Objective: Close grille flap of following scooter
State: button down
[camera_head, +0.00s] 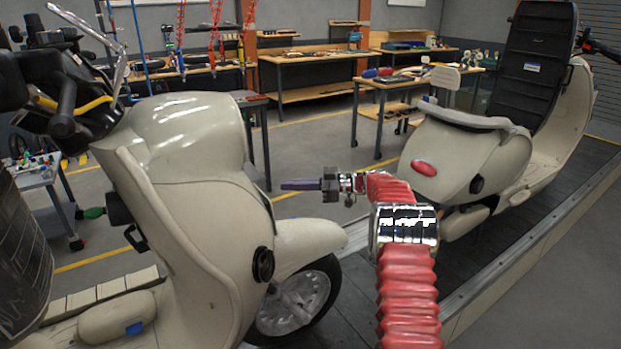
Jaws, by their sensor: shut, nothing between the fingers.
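The following scooter (185,215) is the cream one at the left, its front turned to the right. Its rounded front cover (185,130) bulges at the top, below the handlebars. I cannot clearly make out the grille flap or whether it stands open, as the front face is seen nearly edge-on. My gripper (290,185) is in the middle of the picture, at the end of the red-sleeved arm. Its dark fingers point left toward the scooter's front, and they are shut and empty. They appear a little apart from the body panel, above the front mudguard (308,241).
Another cream scooter (470,165) stands ahead at the right, its black seat raised. Both are by the dark slat conveyor (515,235) with its metal edge rail. Workbenches with tools (310,55) line the back. Grey floor lies between.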

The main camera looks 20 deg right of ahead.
jog(key=w+d, duration=0.1)
jog(key=d, duration=0.6)
jog(key=shift+w+d+r, duration=0.15)
jog(key=shift+d+r, duration=0.1)
jog(key=shift+r, duration=0.15)
dwell(0.5)
